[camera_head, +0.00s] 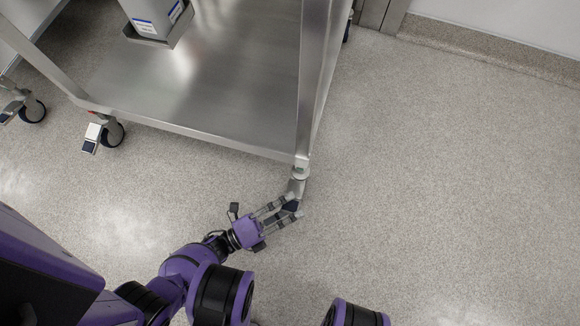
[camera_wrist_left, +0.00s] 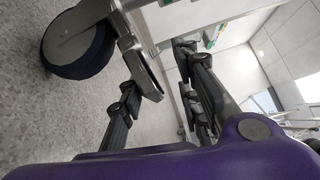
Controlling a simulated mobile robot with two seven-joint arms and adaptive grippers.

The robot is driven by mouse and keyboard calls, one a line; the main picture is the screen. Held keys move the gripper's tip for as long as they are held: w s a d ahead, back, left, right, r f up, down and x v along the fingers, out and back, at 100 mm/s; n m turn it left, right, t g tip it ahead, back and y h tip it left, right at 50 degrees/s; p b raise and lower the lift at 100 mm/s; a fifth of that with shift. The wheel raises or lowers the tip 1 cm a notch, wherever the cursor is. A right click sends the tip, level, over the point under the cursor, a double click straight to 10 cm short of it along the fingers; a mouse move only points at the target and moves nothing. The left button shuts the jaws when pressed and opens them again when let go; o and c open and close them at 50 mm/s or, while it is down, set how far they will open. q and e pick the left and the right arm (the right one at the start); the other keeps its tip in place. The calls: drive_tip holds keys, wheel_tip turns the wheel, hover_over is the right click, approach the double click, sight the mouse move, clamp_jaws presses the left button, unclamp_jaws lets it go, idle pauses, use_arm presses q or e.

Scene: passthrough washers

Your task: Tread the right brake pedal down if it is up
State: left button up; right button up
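The right brake pedal is at the front right caster of the steel cart (camera_head: 215,143). In the head view a dark piece (camera_head: 291,206) at this caster shows between my left fingers; whether it is pedal or wheel I cannot tell. In the left wrist view the caster wheel (camera_wrist_left: 78,48) has a dark blue tyre, with a grey metal bracket (camera_wrist_left: 142,66) beside it, probably the pedal. Whether it is up or down is unclear. My left gripper (camera_head: 286,212) is low at this caster, its fingers spread, also in the wrist view (camera_wrist_left: 158,68). Contact is unclear. My right gripper is out of view.
The front left caster (camera_head: 114,134) has a white pedal with a dark end (camera_head: 91,138) sticking out. A further caster (camera_head: 33,110) stands at far left. A grey container (camera_head: 150,15) sits on the cart. The floor to the right is clear up to the wall.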

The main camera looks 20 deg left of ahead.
sight(290, 206)
use_arm(q)
drive_tip(key=o, duration=1.4)
drive_tip(key=r, duration=0.6)
drive_tip(key=shift+w+r, duration=0.2)
drive_tip(key=shift+r, duration=0.1)
drive_tip(key=shift+o, duration=0.2)
drive_tip(key=shift+w+r, duration=0.2)
drive_tip(key=shift+r, duration=0.5)
drive_tip(key=shift+s+a+f, duration=0.1)
drive_tip(key=shift+s+f, duration=0.15)
drive_tip(key=shift+f, duration=0.3)
drive_tip(key=shift+s+f, duration=0.25)
drive_tip(key=shift+f, duration=0.25)
drive_tip(key=shift+c, duration=0.2)
drive_tip(key=shift+s+a+r+p, duration=0.15)
drive_tip(key=shift+s+a+p, duration=0.05)
drive_tip(key=shift+s+a, duration=0.5)
drive_tip(key=shift+s+a+r+p, duration=0.15)
drive_tip(key=shift+s+a+p, duration=0.05)
drive_tip(key=shift+s+a, duration=0.5)
drive_tip(key=shift+c, duration=1.2)
drive_tip(key=shift+s+a, duration=0.4)
drive_tip(key=shift+s, duration=0.15)
drive_tip(key=c, duration=1.2)
drive_tip(key=shift+o, duration=0.2)
drive_tip(key=shift+r+v, duration=0.2)
drive_tip(key=shift+v, duration=0.75)
drive_tip(key=shift+r+v, duration=0.15)
drive_tip(key=shift+v, duration=0.8)
